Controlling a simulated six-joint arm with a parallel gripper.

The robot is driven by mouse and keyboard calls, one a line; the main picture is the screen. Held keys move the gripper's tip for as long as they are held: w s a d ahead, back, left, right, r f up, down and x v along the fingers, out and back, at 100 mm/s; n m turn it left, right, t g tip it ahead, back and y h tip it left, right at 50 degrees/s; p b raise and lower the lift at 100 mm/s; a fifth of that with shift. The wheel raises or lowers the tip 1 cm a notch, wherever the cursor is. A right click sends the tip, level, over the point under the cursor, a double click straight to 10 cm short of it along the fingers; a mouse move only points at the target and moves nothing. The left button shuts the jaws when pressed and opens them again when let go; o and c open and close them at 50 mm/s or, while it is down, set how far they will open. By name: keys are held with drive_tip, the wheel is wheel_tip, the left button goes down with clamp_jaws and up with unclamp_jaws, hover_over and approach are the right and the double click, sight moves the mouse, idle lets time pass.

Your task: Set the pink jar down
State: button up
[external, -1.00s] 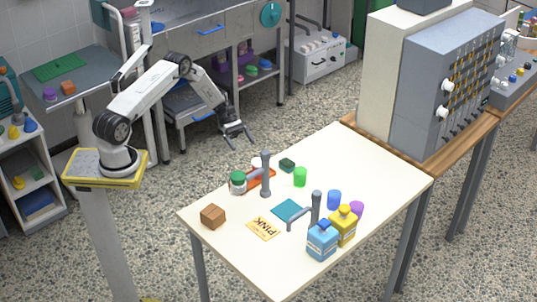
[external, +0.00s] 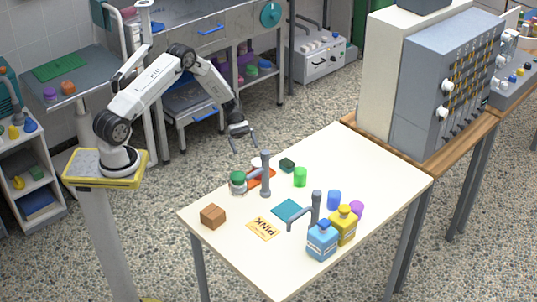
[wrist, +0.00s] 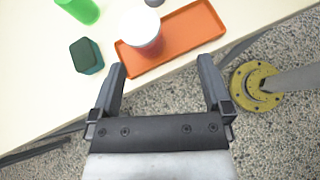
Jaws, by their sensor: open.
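A white-lidded jar (wrist: 150,46) with a reddish-pink body stands on an orange tray (wrist: 192,30) in the wrist view. In the external view its white lid (external: 257,163) shows partly behind a grey post, and most of its body is hidden. My gripper (external: 245,151) is open and empty, pointing down near the table's back-left edge, above and short of the tray. In the wrist view the fingers of my gripper (wrist: 161,68) are spread apart, with the jar beyond the fingertips and between their lines. A card reading PINK (external: 263,228) lies on the table's front part.
A grey post (external: 265,175) stands close beside the tray, and a second post (external: 315,208) stands further right. The table's far right is clear.

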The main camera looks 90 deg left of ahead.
drive_tip(key=s+d+r+m+y, duration=0.3)
drive_tip(key=d+r+m, duration=0.1)
drive_tip(key=d+m, duration=0.3)
drive_tip(key=s+d+r+m+g+y, duration=0.1)
drive_tip(key=d+r+m+y, duration=0.3)
drive_tip(key=d+m, duration=0.4)
drive_tip(key=s+d+r+m+g+y, duration=0.1)
drive_tip(key=s+d+r+m+y, duration=0.2)
drive_tip(key=d+m, duration=0.4)
drive_tip(key=shift+s+d+r+m, duration=0.3)
drive_tip(key=shift+s+d+r, duration=0.7)
drive_tip(key=shift+d, duration=1.75)
drive_tip(key=shift+w+r, duration=0.2)
drive_tip(key=shift+w, duration=0.05)
